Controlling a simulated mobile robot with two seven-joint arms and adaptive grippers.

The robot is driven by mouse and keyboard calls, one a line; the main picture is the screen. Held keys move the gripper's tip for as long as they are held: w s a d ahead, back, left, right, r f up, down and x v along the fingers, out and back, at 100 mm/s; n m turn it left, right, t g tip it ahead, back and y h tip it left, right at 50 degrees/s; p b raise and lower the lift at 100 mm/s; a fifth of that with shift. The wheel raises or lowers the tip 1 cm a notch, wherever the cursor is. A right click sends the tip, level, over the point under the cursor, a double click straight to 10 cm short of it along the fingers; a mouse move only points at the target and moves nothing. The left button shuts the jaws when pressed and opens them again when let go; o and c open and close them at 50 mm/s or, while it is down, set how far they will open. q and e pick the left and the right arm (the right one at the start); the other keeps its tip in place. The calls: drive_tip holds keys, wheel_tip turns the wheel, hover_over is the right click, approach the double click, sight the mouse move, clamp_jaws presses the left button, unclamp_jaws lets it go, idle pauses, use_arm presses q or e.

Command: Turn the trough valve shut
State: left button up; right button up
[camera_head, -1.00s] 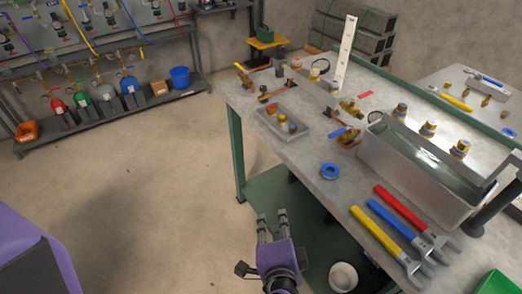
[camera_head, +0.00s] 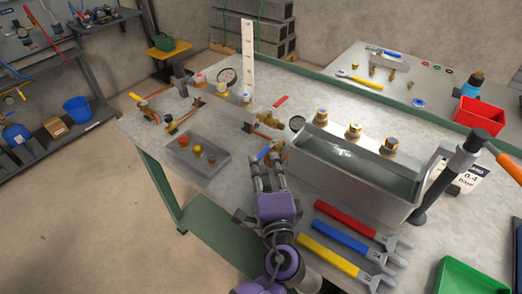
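The trough valve appears to be the brass valve (camera_head: 277,158) with a blue lever (camera_head: 264,152) at the left end of the grey metal trough (camera_head: 345,178). The lever points toward the lower left, and its pipe line is partly hidden. My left gripper (camera_head: 266,168) reaches up from the bottom, its fingertips right at the blue lever. The two fingers are apart with a gap between them; whether they touch the lever I cannot tell. My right gripper is not in view.
A grey tray (camera_head: 180,172) with brass fittings sits left of the gripper. Red (camera_head: 346,220), blue (camera_head: 340,240) and yellow (camera_head: 328,257) wrenches lie right of it. A black post (camera_head: 440,185) stands right.

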sight(262, 158)
use_arm(q)
drive_tip(key=w, duration=0.4)
drive_tip(key=shift+a+p, duration=0.3)
drive_tip(key=shift+a, duration=0.05)
drive_tip(key=shift+w+a, duration=0.1)
drive_tip(key=shift+w, duration=0.35)
drive_tip(key=c, duration=0.6)
clamp_jaws()
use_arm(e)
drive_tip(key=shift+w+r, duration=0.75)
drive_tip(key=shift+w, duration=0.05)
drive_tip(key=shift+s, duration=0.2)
